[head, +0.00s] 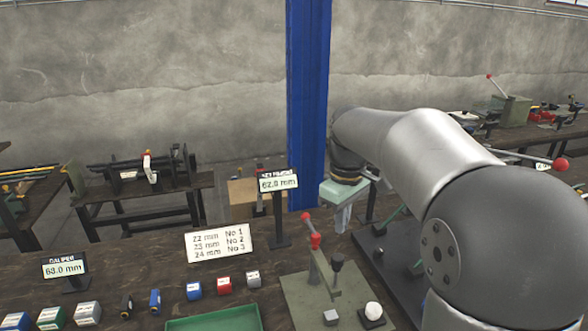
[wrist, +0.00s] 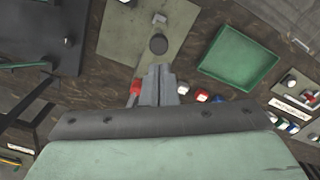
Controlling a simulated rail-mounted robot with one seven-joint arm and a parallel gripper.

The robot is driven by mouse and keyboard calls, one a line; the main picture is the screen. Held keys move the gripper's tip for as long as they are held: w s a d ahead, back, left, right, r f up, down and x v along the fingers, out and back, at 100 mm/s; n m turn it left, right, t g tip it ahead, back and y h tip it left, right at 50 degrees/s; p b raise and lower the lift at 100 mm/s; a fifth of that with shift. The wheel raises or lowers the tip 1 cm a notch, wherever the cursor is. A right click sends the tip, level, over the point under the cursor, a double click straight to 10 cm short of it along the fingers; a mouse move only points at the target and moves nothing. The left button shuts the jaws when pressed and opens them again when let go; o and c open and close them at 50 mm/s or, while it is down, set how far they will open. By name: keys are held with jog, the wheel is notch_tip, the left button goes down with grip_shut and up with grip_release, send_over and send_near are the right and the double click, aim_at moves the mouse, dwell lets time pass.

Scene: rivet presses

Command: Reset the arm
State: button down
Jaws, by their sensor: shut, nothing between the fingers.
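My arm (head: 425,150) reaches in from the right of the head view and bends down at its far end. My gripper (head: 342,208) hangs there, above the bench, behind the small press with the red-knobbed lever (head: 313,240). In the wrist view my gripper's fingers (wrist: 159,72) are together and hold nothing. They point over the press's green base plate (wrist: 170,25), apart from it as far as I can tell. The lever's red knob (wrist: 135,87) shows just left of the fingers.
A green tray (head: 215,320) lies on the bench, with several coloured blocks (head: 194,291) behind it. A sign card (head: 220,243), a caliper display (head: 65,268) and a 62.0 mm display (head: 278,183) stand upright. A blue column (head: 307,100) rises behind.

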jog(key=s+f+m, duration=0.4)
jog(key=s+f, duration=0.1)
jog(key=s, duration=0.7)
jog(key=s+f+m+t, duration=0.1)
jog(key=s+f+m, duration=0.3)
jog(key=s, duration=0.7)
notch_tip(320, 180, down, 2)
jog(key=shift+s+f, duration=0.2)
jog(key=shift+s, duration=0.2)
jog(key=c, duration=2.1)
grip_release()
jog(key=shift+c, duration=0.2)
